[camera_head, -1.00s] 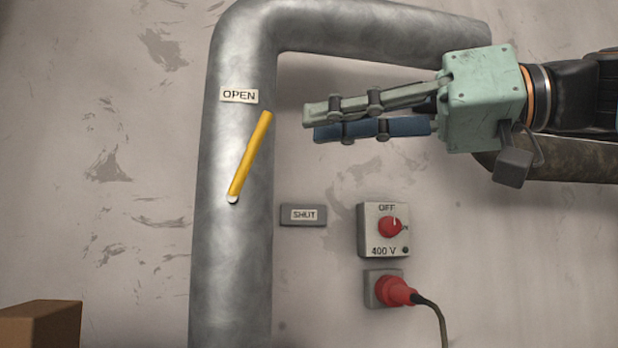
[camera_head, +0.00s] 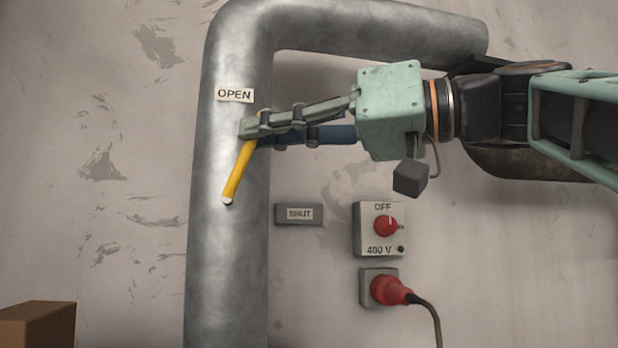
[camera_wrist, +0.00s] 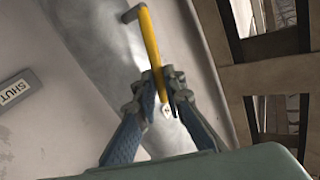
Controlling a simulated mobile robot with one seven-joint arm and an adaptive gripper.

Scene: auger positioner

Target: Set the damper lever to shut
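The yellow damper lever (camera_head: 237,178) is on the grey pipe (camera_head: 229,270). It slants up and right from its white-ended pivot, with its upper end below the OPEN label (camera_head: 234,94). The grey SHUT label (camera_head: 299,214) is on the wall right of the pipe. My gripper (camera_head: 255,134) is at the lever's upper end, coming from the right. In the wrist view the lever (camera_wrist: 148,38) runs between my two fingertips, which close in on both sides of it. The fingers partly hide the lever's free end.
A switch box (camera_head: 379,230) with a red knob and a red plug (camera_head: 389,289) with a black cable are on the wall below my gripper. A brown box (camera_head: 38,325) is at the lower left.

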